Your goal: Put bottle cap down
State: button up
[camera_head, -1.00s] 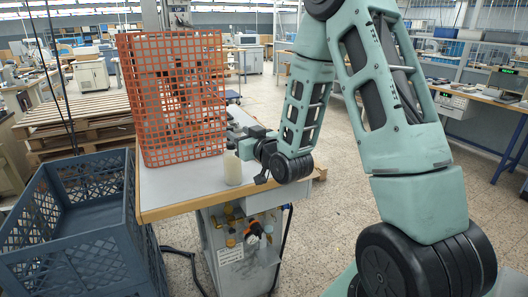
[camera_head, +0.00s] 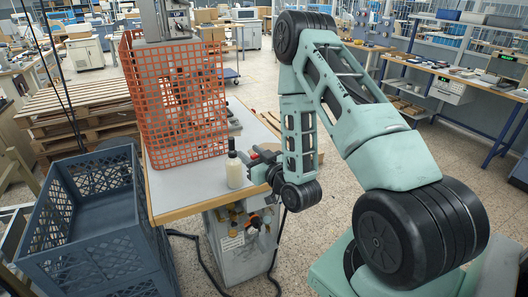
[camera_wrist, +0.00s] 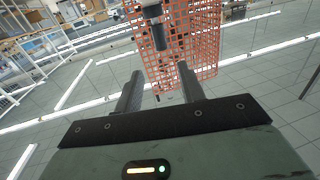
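A pale bottle (camera_head: 235,173) stands upright on the workbench near its front edge. A black bottle cap (camera_head: 232,148) with a narrow upright tip sits on top of it. My gripper (camera_head: 254,158) is just to the right of the bottle, apart from the cap. In the wrist view, which looks upside down, the two dark fingers of my gripper (camera_wrist: 160,72) are spread with nothing between them. The black cap (camera_wrist: 157,33) shows beyond the fingertips, its tip pointing down in that picture.
An orange mesh guard (camera_head: 172,100) stands on the workbench (camera_head: 190,190) behind the bottle, close on its left. A blue-grey crate (camera_head: 100,240) stands at the left. Wooden pallets (camera_head: 75,105) lie behind. Open floor is right of the bench.

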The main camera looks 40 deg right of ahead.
jog(key=shift+s+p, duration=1.85)
jog(key=shift+s, duration=1.05)
jog(key=w+a+r+n+g+y, duration=0.15)
jog(key=a+n+g+y, duration=0.65)
jog(key=a, duration=1.1)
jog(key=s+a+r+g+h, duration=0.2)
jog(key=s+a+r+g, duration=0.1)
jog(key=s, duration=0.4)
jog(key=s+a+r+g+h, duration=0.2)
jog(key=s+a+r+g, duration=0.1)
jog(key=s+r, duration=0.3)
jog(key=s+a+r+g+h, duration=0.1)
jog(key=s+r+g, duration=0.3)
jog(key=s, duration=0.6)
jog(key=shift+a+r+n+h, duration=0.15)
jog(key=shift+a+n+h, duration=0.2)
jog(key=shift+a, duration=0.55)
